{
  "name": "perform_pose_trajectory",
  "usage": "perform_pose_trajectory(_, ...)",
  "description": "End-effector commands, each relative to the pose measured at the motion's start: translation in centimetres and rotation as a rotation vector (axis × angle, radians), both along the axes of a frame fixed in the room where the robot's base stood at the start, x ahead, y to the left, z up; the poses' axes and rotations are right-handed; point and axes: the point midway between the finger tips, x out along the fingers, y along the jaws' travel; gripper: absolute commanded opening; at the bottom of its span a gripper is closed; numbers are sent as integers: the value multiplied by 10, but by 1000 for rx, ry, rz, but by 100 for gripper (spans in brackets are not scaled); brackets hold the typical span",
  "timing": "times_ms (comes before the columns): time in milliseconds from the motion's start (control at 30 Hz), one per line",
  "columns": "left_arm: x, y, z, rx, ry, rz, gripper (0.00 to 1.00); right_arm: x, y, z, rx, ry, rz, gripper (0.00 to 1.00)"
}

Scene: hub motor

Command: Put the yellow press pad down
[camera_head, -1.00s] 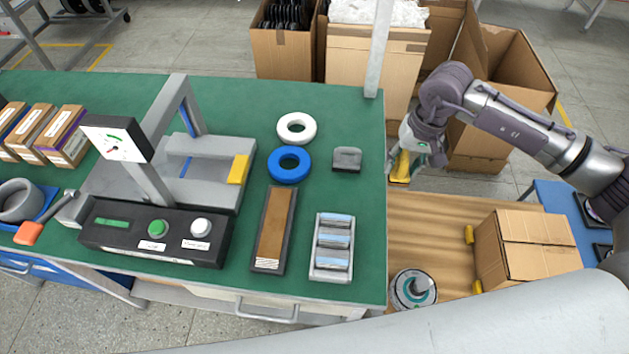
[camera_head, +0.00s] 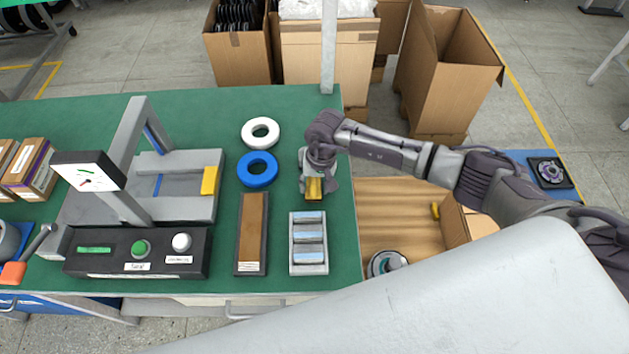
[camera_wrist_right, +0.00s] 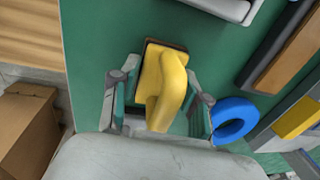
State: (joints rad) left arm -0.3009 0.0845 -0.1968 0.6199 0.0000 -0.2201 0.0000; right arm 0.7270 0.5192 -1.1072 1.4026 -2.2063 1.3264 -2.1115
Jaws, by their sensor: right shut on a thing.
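The yellow press pad (camera_head: 314,190) has an arched handle and a dark base. It also shows in the right wrist view (camera_wrist_right: 165,80), between the two fingers. My right gripper (camera_head: 315,182) is shut on it, over the right part of the green table (camera_head: 300,110). In the right wrist view my gripper (camera_wrist_right: 160,102) has a finger on each side of the yellow handle. The pad's dark base faces the green surface; I cannot tell whether it touches. My left gripper is not in view.
A blue ring (camera_head: 257,169) and a white ring (camera_head: 260,133) lie left of the pad. A grey tray (camera_head: 309,268) and a brown strip in a dark holder (camera_head: 252,232) lie nearer. A press (camera_head: 145,190) stands left. A wooden surface (camera_head: 400,215) lies right.

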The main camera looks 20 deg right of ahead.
Motion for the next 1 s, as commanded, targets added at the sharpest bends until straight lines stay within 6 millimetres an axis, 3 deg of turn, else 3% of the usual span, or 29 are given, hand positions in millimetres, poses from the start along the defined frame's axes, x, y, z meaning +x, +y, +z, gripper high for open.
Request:
perform_pose_trajectory(400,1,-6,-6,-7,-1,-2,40,1,0,-6,0,-2,1,18)
perform_pose_trajectory(433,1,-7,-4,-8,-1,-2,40,0,0,-4,1,-1,1,51)
perform_pose_trajectory(567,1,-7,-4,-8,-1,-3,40,0,0,-4,1,-1,0,71)
perform_pose_trajectory(1000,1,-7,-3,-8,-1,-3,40,1,-1,4,1,-4,1,71)
